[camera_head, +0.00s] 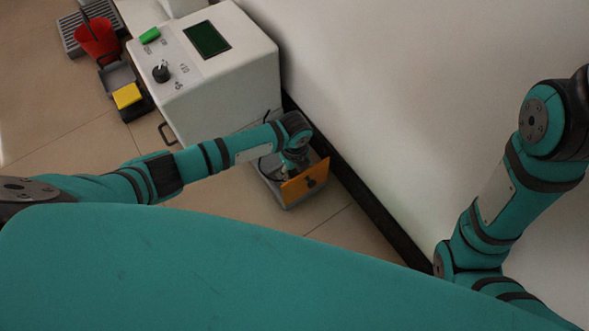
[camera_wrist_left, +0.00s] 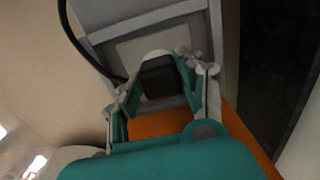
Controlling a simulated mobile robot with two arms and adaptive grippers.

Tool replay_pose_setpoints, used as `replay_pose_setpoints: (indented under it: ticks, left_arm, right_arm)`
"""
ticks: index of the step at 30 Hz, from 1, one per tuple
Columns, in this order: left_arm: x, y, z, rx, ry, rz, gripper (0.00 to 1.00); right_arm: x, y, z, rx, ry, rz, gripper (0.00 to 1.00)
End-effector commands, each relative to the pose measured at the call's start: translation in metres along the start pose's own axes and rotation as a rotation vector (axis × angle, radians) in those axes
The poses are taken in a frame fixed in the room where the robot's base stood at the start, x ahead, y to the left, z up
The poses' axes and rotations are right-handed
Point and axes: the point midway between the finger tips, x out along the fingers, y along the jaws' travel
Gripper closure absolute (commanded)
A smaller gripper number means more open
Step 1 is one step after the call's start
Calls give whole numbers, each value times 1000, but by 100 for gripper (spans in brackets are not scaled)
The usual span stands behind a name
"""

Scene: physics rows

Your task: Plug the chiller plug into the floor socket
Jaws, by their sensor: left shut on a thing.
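The floor socket is a grey box (camera_head: 270,184) on the tiles by the wall, with an upright orange flap (camera_head: 298,187). In the left wrist view its grey frame (camera_wrist_left: 150,20) and the orange flap (camera_wrist_left: 150,125) show. My left gripper (camera_head: 291,163) is over the box, behind the flap. In the wrist view the left gripper (camera_wrist_left: 160,78) is shut on the dark chiller plug (camera_wrist_left: 160,82), which is in front of the pale inner face. I cannot tell whether the plug touches or enters the socket; its front is hidden. My right gripper is out of view.
The white chiller (camera_head: 235,75) stands left of the socket. A black cable (camera_wrist_left: 82,50) curves beside the box. The wall with a dark skirting (camera_head: 365,212) is close on the right. A red bucket (camera_head: 97,38) and a yellow block (camera_head: 127,95) are at the far left.

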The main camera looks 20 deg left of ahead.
Motion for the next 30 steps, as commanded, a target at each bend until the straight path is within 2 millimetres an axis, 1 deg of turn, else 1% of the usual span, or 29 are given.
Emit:
replay_pose_setpoints:
  ticks: [1, 6, 14, 17, 20, 30]
  left_arm:
    - [0, 0, 0, 0, 0, 0, 58]
    - [0, 0, 0, 0, 0, 0, 36]
    - [0, 0, 0, 0, 0, 0, 35]
    - [-5, -1, 0, 1, 0, -3, 35]
    - [-18, -1, 1, 1, 0, -4, 35]
    - [-89, -1, 1, 1, -2, -4, 35]
  right_arm:
    - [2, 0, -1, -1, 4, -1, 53]
    - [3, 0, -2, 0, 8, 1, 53]
    - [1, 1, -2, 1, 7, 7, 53]
    - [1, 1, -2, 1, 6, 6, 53]
    - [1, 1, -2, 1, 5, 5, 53]
    - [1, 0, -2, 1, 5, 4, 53]
